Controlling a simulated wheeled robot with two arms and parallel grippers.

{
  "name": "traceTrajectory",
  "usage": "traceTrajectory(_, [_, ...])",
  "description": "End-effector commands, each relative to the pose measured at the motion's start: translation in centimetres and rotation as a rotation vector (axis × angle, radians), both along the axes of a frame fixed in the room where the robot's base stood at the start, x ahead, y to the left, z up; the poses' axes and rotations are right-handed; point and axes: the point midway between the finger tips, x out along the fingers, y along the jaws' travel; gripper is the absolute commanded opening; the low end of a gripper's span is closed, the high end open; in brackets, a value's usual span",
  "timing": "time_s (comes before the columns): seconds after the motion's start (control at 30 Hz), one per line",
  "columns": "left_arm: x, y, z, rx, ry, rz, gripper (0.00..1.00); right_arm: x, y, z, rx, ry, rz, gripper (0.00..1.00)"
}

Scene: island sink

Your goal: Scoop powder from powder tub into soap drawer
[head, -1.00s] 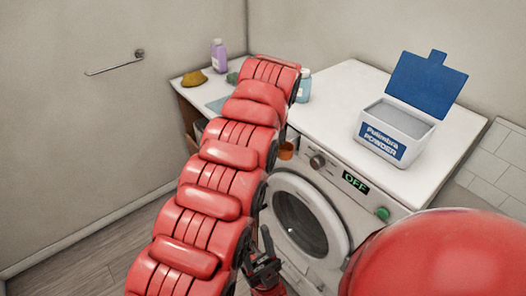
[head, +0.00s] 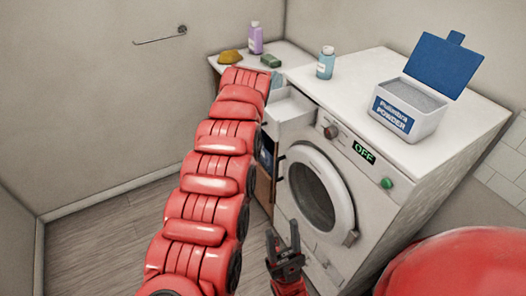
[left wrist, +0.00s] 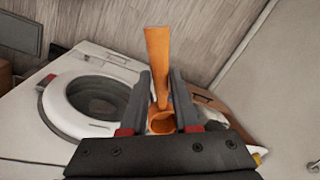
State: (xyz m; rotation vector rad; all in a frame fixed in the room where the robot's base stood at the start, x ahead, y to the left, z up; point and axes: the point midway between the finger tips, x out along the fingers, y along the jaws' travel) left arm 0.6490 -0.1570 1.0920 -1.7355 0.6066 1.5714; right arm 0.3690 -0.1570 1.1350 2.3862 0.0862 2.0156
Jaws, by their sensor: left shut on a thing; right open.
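The white powder tub (head: 405,112) stands on the washer top with its blue lid open and pale powder inside. The soap drawer (head: 290,112) is pulled out at the washer's upper left corner. My left gripper (left wrist: 160,76) is shut on the orange scoop (left wrist: 158,55) in the left wrist view. The scoop's round part shows between the fingers; whether it holds powder I cannot tell. In the head view my left arm hides that gripper and the scoop. My right gripper (head: 284,240) is open and empty, low in front of the washer.
The washer (head: 375,215) shows OFF, with its round door (head: 312,190) at the front. A teal bottle (head: 326,63) stands near the drawer. A purple bottle (head: 255,38), a yellow sponge (head: 231,57) and a green block (head: 271,61) are on the counter behind.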

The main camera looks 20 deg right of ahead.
Motion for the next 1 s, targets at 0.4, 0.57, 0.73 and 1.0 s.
traceTrajectory(0.4, [0.1, 16.1, -10.4, 0.009, 0.008, 0.617, 0.0, 0.0, 0.0, -2.3, 0.0, 0.0, 0.0, 0.5])
traceTrajectory(0.57, [-1.5, 20.6, -13.4, 0.009, 0.009, 0.786, 0.0, 0.0, 0.0, -2.8, 0.0, 0.0, 0.0, 0.5])
traceTrajectory(0.73, [-2.4, 22.4, -14.8, 0.009, 0.009, 0.856, 0.0, 0.0, 0.0, -2.9, 0.0, 0.0, 0.0, 0.5])
traceTrajectory(1.0, [-2.5, 22.7, -14.9, 0.01, 0.009, 0.864, 0.0, 0.0, 0.0, -2.9, 0.0, 0.0, 0.0, 0.5])
